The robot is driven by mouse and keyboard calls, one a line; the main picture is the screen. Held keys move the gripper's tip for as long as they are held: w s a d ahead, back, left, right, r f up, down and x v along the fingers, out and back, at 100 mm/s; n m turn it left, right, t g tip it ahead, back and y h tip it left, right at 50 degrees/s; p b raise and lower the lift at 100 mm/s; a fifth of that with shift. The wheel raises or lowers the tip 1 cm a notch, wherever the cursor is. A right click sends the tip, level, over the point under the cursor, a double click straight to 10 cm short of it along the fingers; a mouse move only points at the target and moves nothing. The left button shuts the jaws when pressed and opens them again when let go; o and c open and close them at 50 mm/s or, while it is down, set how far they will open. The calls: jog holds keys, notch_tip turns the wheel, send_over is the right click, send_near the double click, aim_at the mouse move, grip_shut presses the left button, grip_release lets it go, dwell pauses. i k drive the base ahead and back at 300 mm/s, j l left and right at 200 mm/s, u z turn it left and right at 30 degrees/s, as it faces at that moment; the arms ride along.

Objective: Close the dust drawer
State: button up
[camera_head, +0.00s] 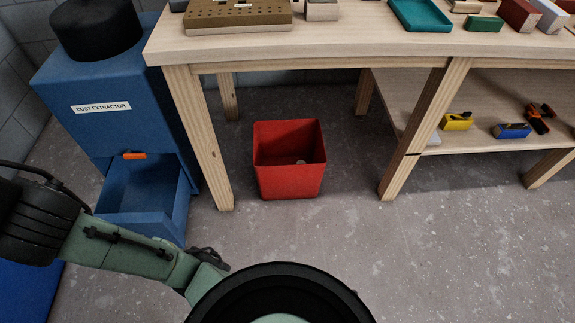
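The dust drawer (147,225) is a blue open-topped box in the lower part of the blue dust extractor (125,85). It stands pulled out toward me, and its inside looks empty. Part of its front is hidden behind my green arm link. A small orange piece (134,155) sits on the cabinet face just above the drawer opening. My arm crosses the lower left of the view, with a black joint at the left edge. I cannot make out my gripper's fingers in this view.
A wooden workbench (330,52) stands right of the extractor, its near leg (200,140) close beside the drawer. A red bin (290,182) with a small item inside stands under it. A lower shelf (400,98) holds tools. The grey floor at right is clear.

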aim_at(150, 196)
jog(key=u, duration=1.4)
jog(key=i+j+z, duration=0.15)
jog(key=z, duration=0.2)
jog(key=i+j+z, duration=0.1)
jog(key=j+z, duration=0.15)
jog(key=z, duration=0.15)
